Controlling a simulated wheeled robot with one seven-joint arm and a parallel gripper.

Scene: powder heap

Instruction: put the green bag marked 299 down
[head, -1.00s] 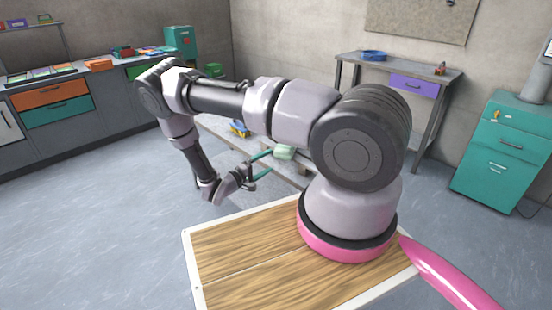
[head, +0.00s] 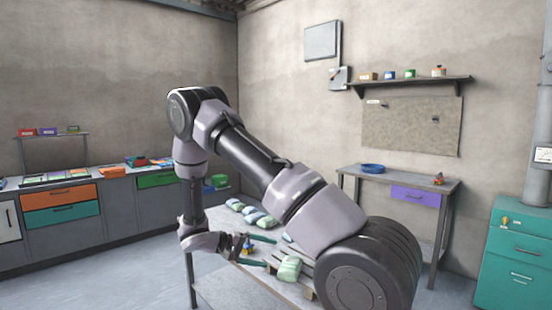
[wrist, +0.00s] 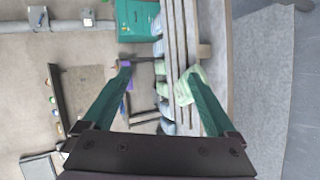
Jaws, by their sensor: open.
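A pale green bag (head: 289,269) lies on the wooden slats of a low bench in the head view. Its marking is too small to read. My gripper (head: 271,252) is open, with teal fingers spread just left of the bag. In the wrist view, the fingers (wrist: 158,70) are wide apart. The pale green bag (wrist: 187,83) shows beside the right finger, which partly covers it. I cannot tell whether they touch.
Several other pale green and blue bags (head: 250,214) lie farther back on the bench. A grey table with a blue ring-shaped item (head: 373,169) stands behind. A teal cabinet (head: 515,265) is at right.

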